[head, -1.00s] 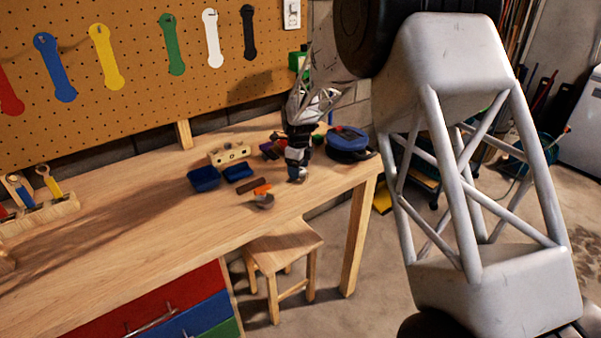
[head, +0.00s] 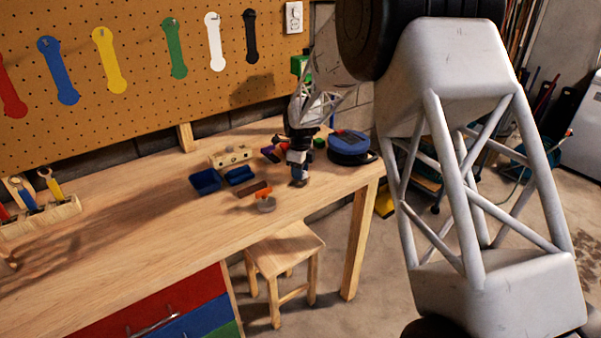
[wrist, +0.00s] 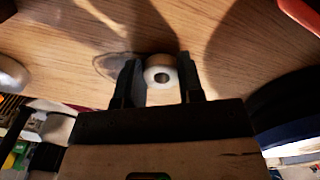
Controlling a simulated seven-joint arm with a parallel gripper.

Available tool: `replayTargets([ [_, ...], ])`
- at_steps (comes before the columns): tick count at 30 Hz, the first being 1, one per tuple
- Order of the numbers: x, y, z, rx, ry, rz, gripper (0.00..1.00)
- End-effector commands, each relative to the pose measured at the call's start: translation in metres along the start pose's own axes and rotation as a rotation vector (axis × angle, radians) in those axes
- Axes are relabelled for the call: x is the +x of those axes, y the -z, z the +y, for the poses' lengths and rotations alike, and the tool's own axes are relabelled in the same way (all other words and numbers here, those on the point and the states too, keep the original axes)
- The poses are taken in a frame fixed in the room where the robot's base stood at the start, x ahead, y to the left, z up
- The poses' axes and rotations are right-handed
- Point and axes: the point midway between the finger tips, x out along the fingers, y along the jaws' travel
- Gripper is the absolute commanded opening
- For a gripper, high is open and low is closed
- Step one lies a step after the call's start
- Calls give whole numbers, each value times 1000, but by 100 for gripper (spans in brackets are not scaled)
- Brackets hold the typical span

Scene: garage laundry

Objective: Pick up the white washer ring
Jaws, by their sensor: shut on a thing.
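The white washer ring (wrist: 161,75) shows in the wrist view as a short pale cylinder with a dark round hole. It sits between the two dark fingers of my gripper (wrist: 158,62), which are shut on it. The wooden bench top (wrist: 215,25) lies just beyond the ring; I cannot tell whether the ring touches it. In the head view my gripper (head: 298,182) points down at the right end of the bench, and the ring cannot be made out there.
A grey round piece (head: 266,205), an orange piece (head: 264,191) and blue bins (head: 205,181) lie to the left. A blue round case (head: 349,148) is to the right. A wooden block with holes (head: 230,155) stands behind. The bench's left middle is clear.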

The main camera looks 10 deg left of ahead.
Motion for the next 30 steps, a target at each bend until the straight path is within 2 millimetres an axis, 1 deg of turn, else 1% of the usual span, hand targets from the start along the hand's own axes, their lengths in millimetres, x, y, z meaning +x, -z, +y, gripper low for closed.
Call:
replayTargets([
  [5,-11,0,0,0,1,-1,13],
  [11,-34,0,0,0,2,-1,13],
  [20,-37,23,32,0,-1,1,13],
  [30,-43,55,75,0,0,0,13],
])
